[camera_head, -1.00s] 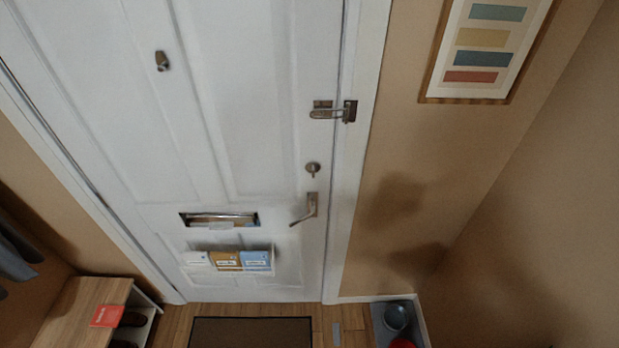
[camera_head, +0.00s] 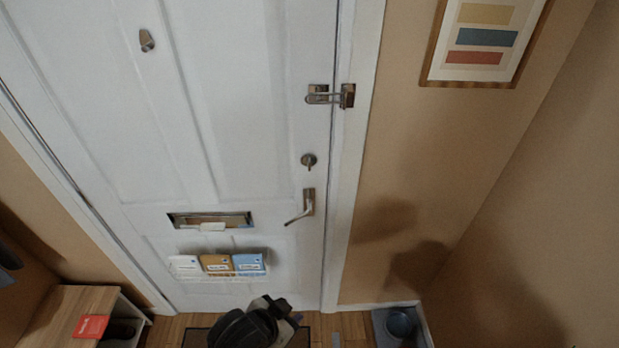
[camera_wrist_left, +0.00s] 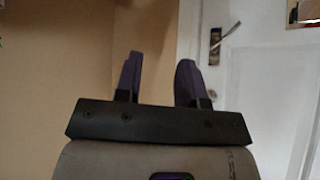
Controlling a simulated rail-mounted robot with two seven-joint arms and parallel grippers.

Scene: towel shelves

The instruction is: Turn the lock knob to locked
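The lock knob (camera_head: 308,160) is a small round metal turn piece on the white door (camera_head: 240,110), with its grip pointing downward. It sits just above the lever handle (camera_head: 306,205). My left gripper (camera_head: 279,308) is at the bottom of the head view, low in front of the door and well below the knob, touching nothing that I can see. In the left wrist view its two dark fingers (camera_wrist_left: 160,65) stand apart with nothing between them. My right gripper is not in view.
A swing-bar latch (camera_head: 331,95) is above the knob at the door frame. A mail slot (camera_head: 181,219) and a rack of leaflets (camera_head: 217,264) are lower left of the handle. A shoe bench (camera_head: 62,318) stands at bottom left. Space before the knob is clear.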

